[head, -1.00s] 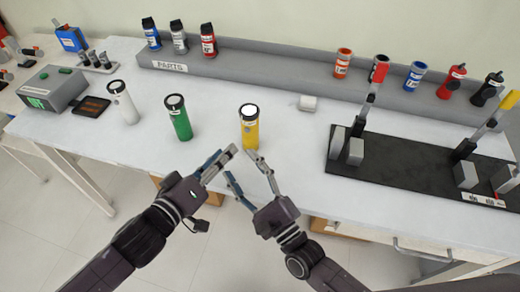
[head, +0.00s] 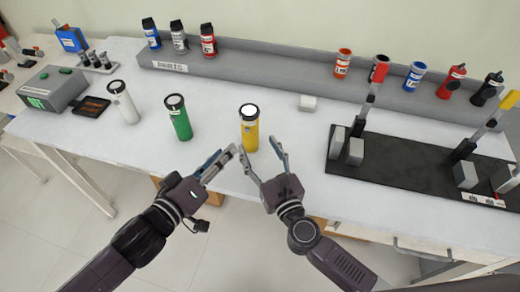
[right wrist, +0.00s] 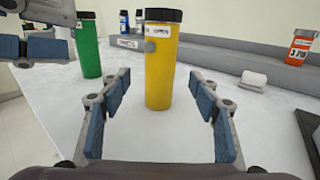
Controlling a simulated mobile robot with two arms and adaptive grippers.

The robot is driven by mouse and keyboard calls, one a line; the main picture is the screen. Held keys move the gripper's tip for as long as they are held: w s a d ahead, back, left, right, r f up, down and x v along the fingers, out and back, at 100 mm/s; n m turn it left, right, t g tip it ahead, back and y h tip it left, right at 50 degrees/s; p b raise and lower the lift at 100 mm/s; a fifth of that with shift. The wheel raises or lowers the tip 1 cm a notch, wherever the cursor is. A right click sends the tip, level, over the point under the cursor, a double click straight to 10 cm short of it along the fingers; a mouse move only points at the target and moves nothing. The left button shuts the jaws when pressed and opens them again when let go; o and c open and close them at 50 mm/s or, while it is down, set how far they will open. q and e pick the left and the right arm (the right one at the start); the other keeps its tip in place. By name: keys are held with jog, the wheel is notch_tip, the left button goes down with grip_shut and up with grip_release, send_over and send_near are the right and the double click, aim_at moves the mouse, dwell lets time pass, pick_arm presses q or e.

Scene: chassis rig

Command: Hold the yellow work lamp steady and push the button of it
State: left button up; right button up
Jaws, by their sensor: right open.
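The yellow work lamp (head: 250,130) stands upright on the white table with a dark-rimmed, pale top. In the right wrist view the yellow lamp (right wrist: 160,75) is just ahead, with a small grey round button (right wrist: 150,47) high on its side. My right gripper (head: 262,160) is open and empty on the near side of the lamp. Its two blue-padded fingers (right wrist: 163,110) are apart, with the lamp beyond and between them. My left gripper (head: 226,156) is near the lamp's lower left, apart from it, its fingers looking parted. Part of it shows at upper left in the right wrist view (right wrist: 40,35).
A green lamp (head: 180,120) and a white lamp (head: 123,104) stand to the left. A grey parts shelf (head: 270,73) with several bottles runs along the back. A black fixture board (head: 400,165) is at right. A small white block (head: 308,102) lies behind the lamp.

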aim_at(253, 137)
jog(key=x, duration=0.7)
jog(key=shift+w+a, duration=0.1)
jog(key=shift+w, duration=0.1)
jog(key=shift+c, duration=0.6)
pick_arm(q)
jog(key=shift+c, duration=0.4)
pick_arm(e)
jog(key=c, duration=1.4)
pick_arm(q)
grip_shut()
jog(key=shift+w, duration=0.1)
